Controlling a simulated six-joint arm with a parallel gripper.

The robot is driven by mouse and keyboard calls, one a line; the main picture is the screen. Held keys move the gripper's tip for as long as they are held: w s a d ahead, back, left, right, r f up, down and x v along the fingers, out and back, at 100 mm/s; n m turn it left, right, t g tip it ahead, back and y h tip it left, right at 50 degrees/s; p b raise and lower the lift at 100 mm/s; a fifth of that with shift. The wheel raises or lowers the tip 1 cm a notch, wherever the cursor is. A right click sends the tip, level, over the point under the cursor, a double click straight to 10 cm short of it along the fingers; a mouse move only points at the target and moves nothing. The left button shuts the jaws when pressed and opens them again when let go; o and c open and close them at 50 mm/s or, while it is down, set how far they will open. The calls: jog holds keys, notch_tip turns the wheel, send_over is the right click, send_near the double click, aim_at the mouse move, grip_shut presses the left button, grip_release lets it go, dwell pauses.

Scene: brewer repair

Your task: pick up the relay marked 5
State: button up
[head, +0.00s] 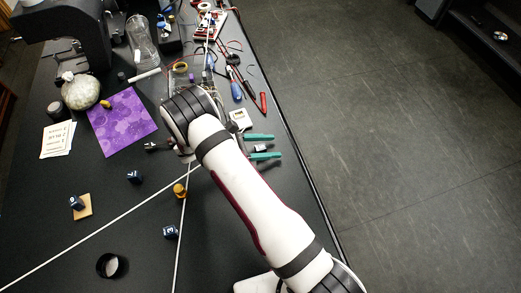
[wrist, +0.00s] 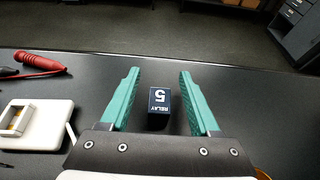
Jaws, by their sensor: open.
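The relay marked 5 (wrist: 159,100) is a small dark blue block with white lettering that reads RELAY 5. In the wrist view it stands on the black table between the two green fingers of my gripper (wrist: 160,73), with a gap on each side. My gripper is open and empty. In the head view the green fingers (head: 277,146) lie near the table's right edge, and the relay (head: 260,149) shows small between them.
Other dark blue blocks (head: 134,177) (head: 170,232) stand on the left of the table, one on a wooden square (head: 83,211). A white plate (wrist: 55,136) and a red-handled tool (wrist: 40,62) lie left of my gripper in the wrist view. The table edge is just beyond the fingers.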

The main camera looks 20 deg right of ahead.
jog(key=shift+x, duration=0.95)
grip_shut()
jog(key=shift+r, duration=0.1)
